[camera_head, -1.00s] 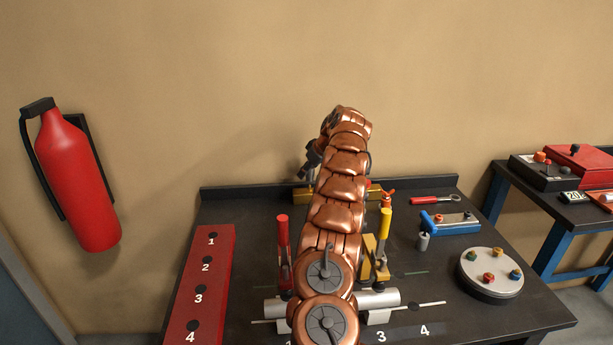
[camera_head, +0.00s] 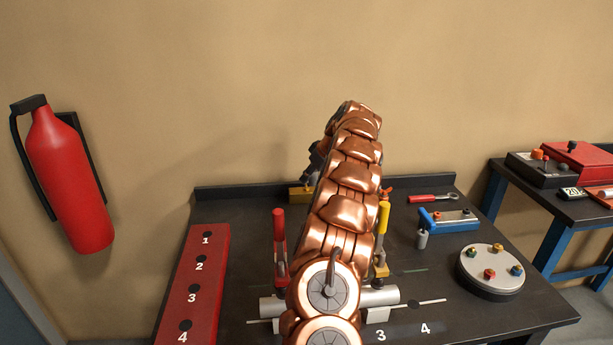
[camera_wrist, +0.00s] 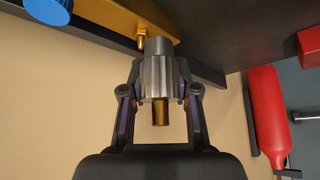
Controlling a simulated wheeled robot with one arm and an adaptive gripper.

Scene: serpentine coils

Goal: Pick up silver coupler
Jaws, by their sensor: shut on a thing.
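In the wrist view, the silver coupler (camera_wrist: 157,72) is a ribbed metal cylinder with a brass-coloured stem (camera_wrist: 160,112) showing at its lower end. My gripper (camera_wrist: 158,90) is shut on it, with a dark finger on each side. The coupler's upper end is close to a yellow-brass block (camera_wrist: 133,22) with a small brass nozzle; I cannot tell whether they touch. In the head view my copper arm hides the coupler and most of the gripper.
A red-handled clamp (camera_head: 279,240) and a yellow-handled clamp (camera_head: 383,218) flank my arm over the black table (camera_head: 435,262). A silver tube (camera_head: 378,296) lies in front. A red numbered strip (camera_head: 196,275) is at left, a round disc (camera_head: 490,272) at right. The wall is behind.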

